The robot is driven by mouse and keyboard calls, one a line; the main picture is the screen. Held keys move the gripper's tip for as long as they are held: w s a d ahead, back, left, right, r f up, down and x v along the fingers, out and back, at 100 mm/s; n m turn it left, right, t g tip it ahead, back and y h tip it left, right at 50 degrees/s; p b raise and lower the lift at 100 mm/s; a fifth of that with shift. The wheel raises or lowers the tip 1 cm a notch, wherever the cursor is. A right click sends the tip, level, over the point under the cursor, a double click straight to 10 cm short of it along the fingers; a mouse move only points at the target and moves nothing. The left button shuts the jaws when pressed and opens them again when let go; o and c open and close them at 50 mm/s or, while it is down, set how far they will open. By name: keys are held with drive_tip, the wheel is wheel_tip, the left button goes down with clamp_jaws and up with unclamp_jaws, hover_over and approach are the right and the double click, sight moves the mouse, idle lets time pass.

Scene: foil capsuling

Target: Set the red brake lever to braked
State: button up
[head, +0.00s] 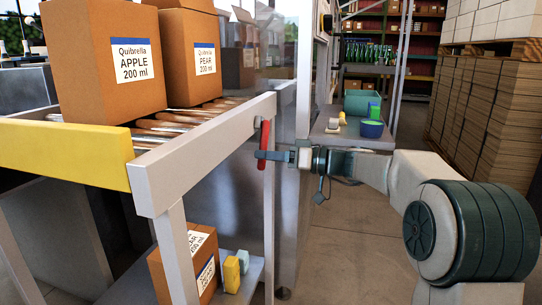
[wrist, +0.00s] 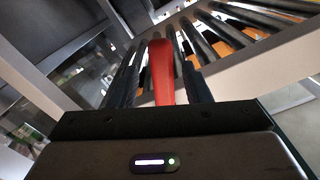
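The red brake lever (head: 265,139) is mounted on the side of the grey conveyor frame, near the right end of its rail. In the head view it stands close to upright. My gripper (head: 262,155) is at the lever's lower part, reaching in from the right. In the wrist view the lever (wrist: 161,72) lies between the two dark fingers of my gripper (wrist: 160,75). A gap shows on each side, so the fingers look open around it. Whether either finger touches the lever cannot be told.
Cartons labelled APPLE (head: 95,60) and PEAR (head: 188,55) stand on the conveyor rollers (head: 165,126). The yellow stop bar (head: 65,152) spans the front end. Another carton (head: 185,262) sits on the lower shelf. A side table (head: 345,137) with bins stands behind my arm.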

drive_tip(key=shift+a+r, duration=0.1)
drive_tip(key=p+v, duration=0.3)
drive_tip(key=v, duration=1.1)
drive_tip(key=shift+a, duration=0.1)
